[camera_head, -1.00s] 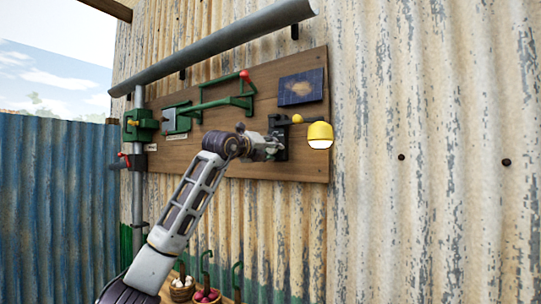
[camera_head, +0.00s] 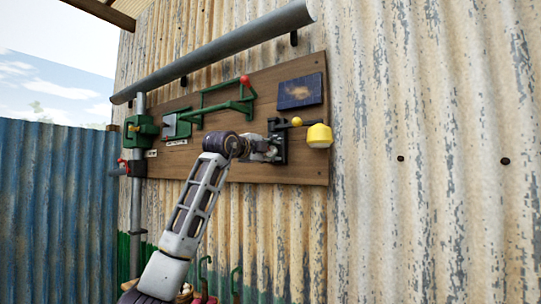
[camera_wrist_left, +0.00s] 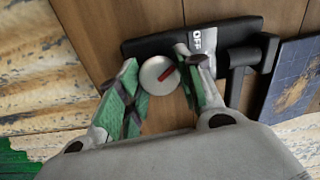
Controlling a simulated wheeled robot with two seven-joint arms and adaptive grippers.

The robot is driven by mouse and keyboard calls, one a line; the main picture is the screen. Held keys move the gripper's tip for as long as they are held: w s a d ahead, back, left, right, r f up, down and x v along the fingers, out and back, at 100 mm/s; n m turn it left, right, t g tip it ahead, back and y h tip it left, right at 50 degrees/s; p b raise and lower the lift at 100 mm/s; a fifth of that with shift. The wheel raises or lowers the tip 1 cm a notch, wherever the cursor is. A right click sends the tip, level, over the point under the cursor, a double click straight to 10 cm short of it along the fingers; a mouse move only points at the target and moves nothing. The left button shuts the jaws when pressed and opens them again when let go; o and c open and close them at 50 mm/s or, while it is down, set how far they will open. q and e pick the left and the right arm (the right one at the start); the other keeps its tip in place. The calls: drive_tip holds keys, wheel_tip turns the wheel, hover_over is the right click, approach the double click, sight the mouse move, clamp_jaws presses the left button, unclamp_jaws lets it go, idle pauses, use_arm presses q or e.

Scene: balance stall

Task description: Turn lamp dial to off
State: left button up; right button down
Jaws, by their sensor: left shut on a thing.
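The lamp dial (camera_wrist_left: 158,76) is a round pale knob with a red mark, in the left wrist view. The mark slants up right, towards the OFF label (camera_wrist_left: 208,42). My left gripper (camera_wrist_left: 160,70) has a green-padded finger on each side of the dial and is shut on it. In the head view my left gripper (camera_head: 276,148) is at the black lamp bracket (camera_head: 282,128) and hides the dial. The yellow lamp (camera_head: 319,135) at the bracket's right shows no bright glow. My right gripper is not in view.
A grey pipe (camera_head: 215,50) runs above. The corrugated wall (camera_head: 430,170) is clear at right.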

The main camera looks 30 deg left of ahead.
use_arm(q)
drive_tip(key=n, duration=0.3)
drive_tip(key=shift+f, duration=0.1)
drive_tip(key=shift+n+b, duration=0.35)
drive_tip(key=shift+n, duration=0.55)
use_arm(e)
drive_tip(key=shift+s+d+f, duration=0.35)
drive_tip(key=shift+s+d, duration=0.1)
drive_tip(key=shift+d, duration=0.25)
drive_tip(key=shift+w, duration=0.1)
use_arm(q)
drive_tip(key=o, duration=1)
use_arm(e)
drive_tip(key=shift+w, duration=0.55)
